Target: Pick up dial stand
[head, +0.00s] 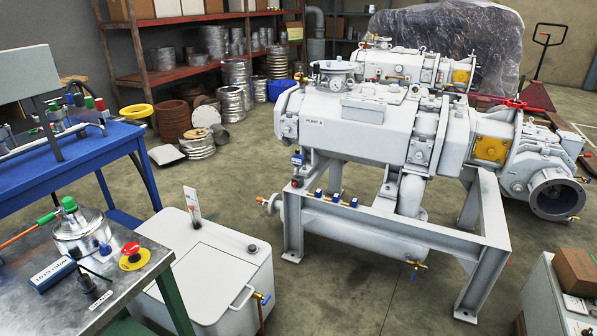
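No thing in the head view is plainly labelled as a dial stand. A small black piece (87,283) with a thin arm stands near the front of the metal-topped table (125,291) at lower left. It may be the dial stand, but it is too small to tell. An upright white plate (193,203) on a thin support stands on the white tank (215,262), and it could also be a stand. Neither of my grippers shows in the head view.
On the metal table are a round silver vessel (80,230) with a green-handled fitting, a blue box reading "1013 mbar" (54,273) and a red stop button (131,248) on yellow. A large grey pump (355,120) on a frame fills the middle. A blue table (75,163) stands at left.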

